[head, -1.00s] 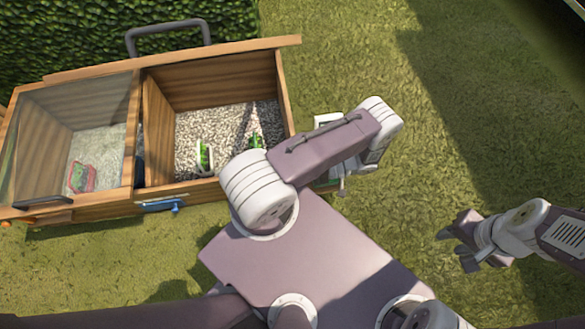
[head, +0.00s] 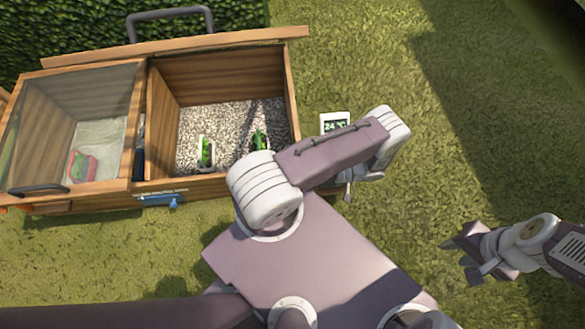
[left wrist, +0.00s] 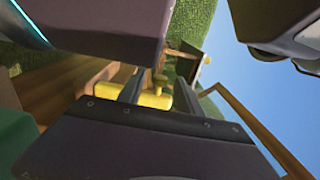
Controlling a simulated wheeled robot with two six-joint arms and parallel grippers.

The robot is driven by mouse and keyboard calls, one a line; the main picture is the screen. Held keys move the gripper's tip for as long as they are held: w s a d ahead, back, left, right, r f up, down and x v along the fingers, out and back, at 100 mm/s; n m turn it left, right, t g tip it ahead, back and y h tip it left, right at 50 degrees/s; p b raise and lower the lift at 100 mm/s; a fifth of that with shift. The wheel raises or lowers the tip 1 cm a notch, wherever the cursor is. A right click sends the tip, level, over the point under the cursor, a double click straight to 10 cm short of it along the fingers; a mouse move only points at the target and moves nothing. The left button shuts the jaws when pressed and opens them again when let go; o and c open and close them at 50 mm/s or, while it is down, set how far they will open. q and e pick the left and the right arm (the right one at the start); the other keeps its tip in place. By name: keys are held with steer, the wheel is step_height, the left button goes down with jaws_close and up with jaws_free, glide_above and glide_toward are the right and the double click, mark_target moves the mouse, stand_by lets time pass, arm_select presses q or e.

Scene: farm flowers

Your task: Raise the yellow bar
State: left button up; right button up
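A yellow bar (left wrist: 148,97) shows in the left wrist view, near the middle, beside a dark upright part; I cannot make it out in the head view. My right gripper (head: 464,258) is at the right of the head view, open and empty above the grass.
A wooden cold frame (head: 215,182) stands at the upper left, with a glass lid (head: 75,105) over its left half. Its open right half holds gravel and small plants (head: 206,152). A blue handle (head: 163,200) is on its front. A thermometer display (head: 334,124) stands right of it. Grass at right is clear.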

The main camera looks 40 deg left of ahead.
arm_select(q)
steer(key=b+v, duration=0.1)
steer(key=v, duration=0.4)
steer(key=b+v, duration=0.1)
steer(key=v, duration=0.2)
steer(key=shift+w+d+f+b, duration=0.1)
steer(key=shift+w+f+b, duration=0.05)
steer(key=shift+f+b, duration=0.2)
steer(key=shift+w+d+r+b, duration=0.25)
steer(key=shift+w+r+b, duration=0.05)
steer(key=shift+r+b, duration=0.05)
steer(key=shift+s, duration=0.1)
